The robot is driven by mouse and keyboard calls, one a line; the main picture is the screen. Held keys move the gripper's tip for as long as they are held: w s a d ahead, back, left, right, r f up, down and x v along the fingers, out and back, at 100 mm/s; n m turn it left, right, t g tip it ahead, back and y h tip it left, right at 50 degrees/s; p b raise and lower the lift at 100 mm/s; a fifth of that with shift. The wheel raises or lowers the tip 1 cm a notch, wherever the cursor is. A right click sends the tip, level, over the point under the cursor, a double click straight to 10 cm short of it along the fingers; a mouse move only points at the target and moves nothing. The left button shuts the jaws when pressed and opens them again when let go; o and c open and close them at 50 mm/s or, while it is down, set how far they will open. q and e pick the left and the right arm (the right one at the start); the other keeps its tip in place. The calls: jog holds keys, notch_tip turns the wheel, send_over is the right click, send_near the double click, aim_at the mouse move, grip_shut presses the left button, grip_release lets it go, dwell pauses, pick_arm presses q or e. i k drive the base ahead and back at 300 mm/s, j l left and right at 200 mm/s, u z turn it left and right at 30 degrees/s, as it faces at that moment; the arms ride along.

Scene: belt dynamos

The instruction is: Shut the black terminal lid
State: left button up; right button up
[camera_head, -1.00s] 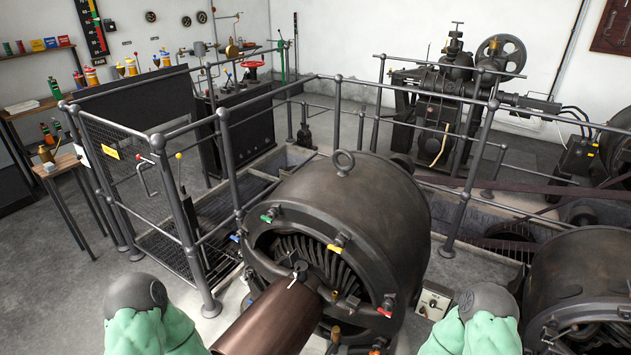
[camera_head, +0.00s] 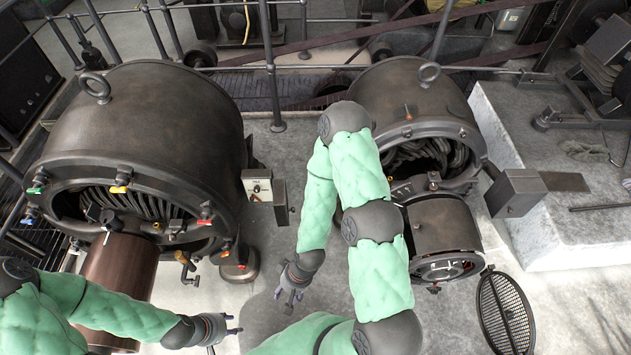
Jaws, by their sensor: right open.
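A dark box (camera_head: 515,192) juts from the right side of the right-hand dynamo (camera_head: 405,100). A flat dark plate (camera_head: 565,181) sticks out to the right from its upper edge; it looks like the black terminal lid standing open, but its hinge is too small to tell. My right gripper (camera_head: 288,298) is open and empty, pointing down over the floor between the two dynamos, well left of the box. My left gripper (camera_head: 232,328) points right near the bottom, its fingers apart with nothing between them, far from the box.
The left-hand dynamo (camera_head: 140,125) fills the left. A small switch box (camera_head: 257,187) stands between the dynamos. A pale stone block (camera_head: 555,225) lies right of the dark box. Railings run behind.

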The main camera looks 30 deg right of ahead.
aim_at(281, 210)
jog(key=l, duration=0.7)
jog(key=i+l, duration=0.1)
jog(key=l, duration=0.6)
